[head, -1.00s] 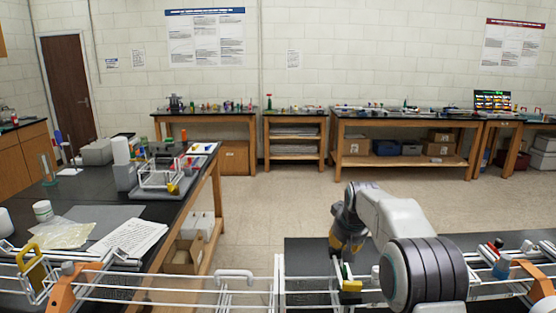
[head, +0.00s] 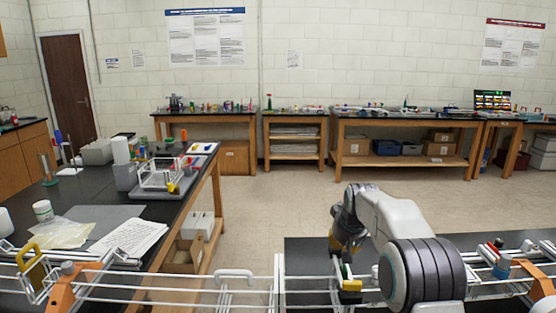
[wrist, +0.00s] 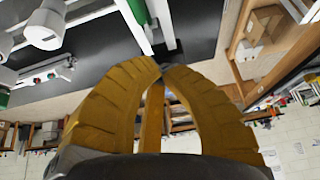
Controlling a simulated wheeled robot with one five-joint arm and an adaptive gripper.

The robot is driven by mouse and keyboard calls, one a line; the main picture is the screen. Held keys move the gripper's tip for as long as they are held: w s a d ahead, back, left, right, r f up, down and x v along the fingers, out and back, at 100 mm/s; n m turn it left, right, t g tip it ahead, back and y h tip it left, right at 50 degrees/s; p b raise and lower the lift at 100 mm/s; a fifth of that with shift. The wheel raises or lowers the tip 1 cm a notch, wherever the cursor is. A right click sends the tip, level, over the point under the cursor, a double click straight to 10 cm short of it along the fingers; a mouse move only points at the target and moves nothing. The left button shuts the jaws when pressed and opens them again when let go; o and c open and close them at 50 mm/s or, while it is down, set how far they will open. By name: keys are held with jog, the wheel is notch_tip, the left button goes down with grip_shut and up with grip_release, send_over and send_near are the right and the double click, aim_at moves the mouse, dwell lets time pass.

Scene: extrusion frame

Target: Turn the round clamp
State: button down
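My gripper (wrist: 161,68) has yellow ribbed fingers that meet at their tips in the wrist view. I see no clamp between them, though a small grey part shows at the tips. In the head view my gripper (head: 338,246) points down above the white rail frame (head: 230,287), behind a yellow block (head: 351,285) with a green part beside it. I cannot tell which part is the round clamp. A grey round knob (head: 68,268) sits on an orange bracket at the left, and a blue-grey round piece (head: 502,266) sits at the right.
A black-topped bench (head: 90,205) with papers and a small rack stands at the left. Shelves and tables (head: 405,125) line the back wall. The floor (head: 265,205) between is clear. In the wrist view, white fittings (wrist: 45,25) and a white rod lie close to my gripper.

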jog(key=shift+w+p, duration=0.4)
jog(key=shift+p, duration=0.2)
dwell(0.6)
jog(key=shift+a+f+p, duration=0.15)
jog(key=shift+a+p, duration=0.15)
jog(key=shift+p, duration=0.15)
dwell(0.9)
jog(key=shift+s+f+b, duration=0.1)
jog(key=shift+s+b, duration=0.15)
jog(key=shift+b, duration=0.1)
jog(key=shift+s, duration=0.2)
notch_tip(320, 180, up, 6)
jog(key=p, duration=0.5)
jog(key=shift+r, duration=0.25)
jog(key=shift+w+d, duration=0.1)
jog(key=shift+d+f+b, duration=0.15)
jog(key=shift+f+b, duration=2.9)
jog(key=shift+b, duration=0.4)
